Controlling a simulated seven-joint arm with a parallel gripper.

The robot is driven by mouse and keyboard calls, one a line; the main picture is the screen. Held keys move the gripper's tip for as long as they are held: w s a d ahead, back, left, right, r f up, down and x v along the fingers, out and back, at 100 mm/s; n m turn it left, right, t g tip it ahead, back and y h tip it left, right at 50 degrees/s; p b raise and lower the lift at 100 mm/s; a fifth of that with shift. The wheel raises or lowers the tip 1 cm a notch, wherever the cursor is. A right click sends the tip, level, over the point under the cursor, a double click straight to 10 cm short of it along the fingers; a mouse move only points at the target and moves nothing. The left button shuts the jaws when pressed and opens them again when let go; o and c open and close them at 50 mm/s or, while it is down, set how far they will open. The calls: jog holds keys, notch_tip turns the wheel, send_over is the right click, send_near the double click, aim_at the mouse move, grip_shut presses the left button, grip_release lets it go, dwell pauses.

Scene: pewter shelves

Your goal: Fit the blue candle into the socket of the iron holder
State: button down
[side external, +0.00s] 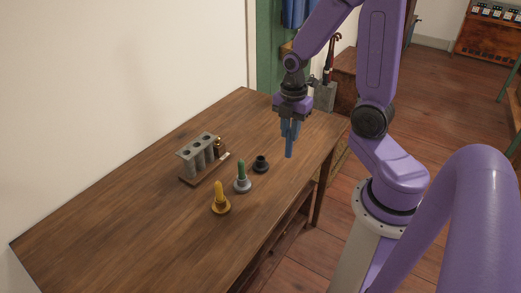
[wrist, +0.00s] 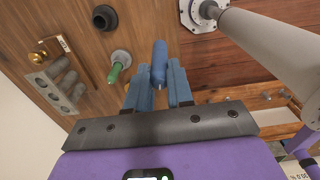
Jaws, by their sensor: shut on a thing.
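The blue candle (side external: 289,147) hangs roughly upright, lower end down, in my gripper (side external: 290,124), which is shut on its upper part. In the wrist view the candle (wrist: 159,60) shows between the two blue fingers of my gripper (wrist: 159,82). The iron holder (side external: 261,168) is a small dark round base with a raised socket, standing on the table to the left of and below the candle in the side view. Its socket looks empty. In the wrist view the holder (wrist: 104,18) is at the top, left of the candle, and the two are apart.
A green candle (side external: 241,169) stands in a grey holder (side external: 242,187), and a yellow candle (side external: 218,190) in a yellowish holder (side external: 221,208). A grey rack (side external: 197,151) stands behind them. The wooden table (side external: 120,220) is clear at the left; its right edge is near the candle.

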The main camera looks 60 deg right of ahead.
jog(key=shift+w+d+f, duration=0.7)
jog(key=shift+w+f, duration=1.4)
jog(key=shift+w+d+f, duration=0.65)
jog(key=shift+w+f, duration=1.45)
jog(key=shift+f, duration=0.05)
jog(key=shift+w+d+f, duration=0.7)
jog(key=shift+w+f, duration=1.4)
jog(key=shift+f, duration=0.15)
jog(key=c, duration=1)
grip_release()
